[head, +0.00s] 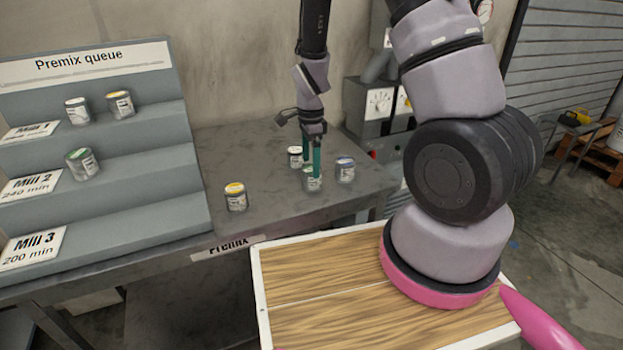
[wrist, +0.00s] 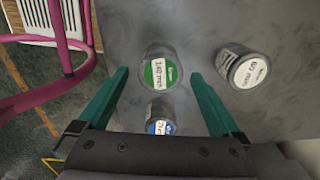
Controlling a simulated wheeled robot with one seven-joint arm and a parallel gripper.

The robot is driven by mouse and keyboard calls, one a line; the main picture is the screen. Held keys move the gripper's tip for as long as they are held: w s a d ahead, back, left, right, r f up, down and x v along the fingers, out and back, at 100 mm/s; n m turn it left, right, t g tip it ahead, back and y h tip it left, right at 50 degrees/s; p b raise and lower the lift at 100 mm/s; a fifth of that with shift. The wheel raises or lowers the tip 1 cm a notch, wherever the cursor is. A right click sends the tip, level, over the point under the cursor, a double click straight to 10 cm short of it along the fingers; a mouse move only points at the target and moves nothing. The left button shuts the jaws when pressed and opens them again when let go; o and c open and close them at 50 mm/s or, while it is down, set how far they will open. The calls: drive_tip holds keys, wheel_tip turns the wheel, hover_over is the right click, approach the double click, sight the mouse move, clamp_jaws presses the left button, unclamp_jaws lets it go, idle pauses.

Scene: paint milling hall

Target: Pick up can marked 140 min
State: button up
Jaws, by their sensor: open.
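The can marked 140 min, with a green and white lid, stands upright on the grey table; it shows in the wrist view (wrist: 161,74) and in the head view (head: 312,184). My gripper (head: 312,166) points down over this can, its two green fingers spread. In the wrist view my gripper (wrist: 158,76) has one fingertip to each side of the can, with a gap on both sides. I cannot tell how far down the fingertips reach. In the head view a finger partly covers the can's lid.
A white-lidded can marked 60 min (wrist: 245,68) and a blue-lidded can (head: 345,169) stand close by. A yellow-lidded can (head: 236,198) stands nearer the table's front edge. At left, a stepped rack (head: 140,200) marked Premix queue holds 3 cans. A grey machine (head: 380,110) stands behind.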

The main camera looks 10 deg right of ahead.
sight(311, 169)
wheel_tip(311, 169, down, 4)
drive_tip(key=shift+w+d+r, duration=0.1)
drive_tip(key=shift+r, duration=0.05)
drive_tip(key=c, duration=1.5)
drive_tip(key=shift+r, duration=0.1)
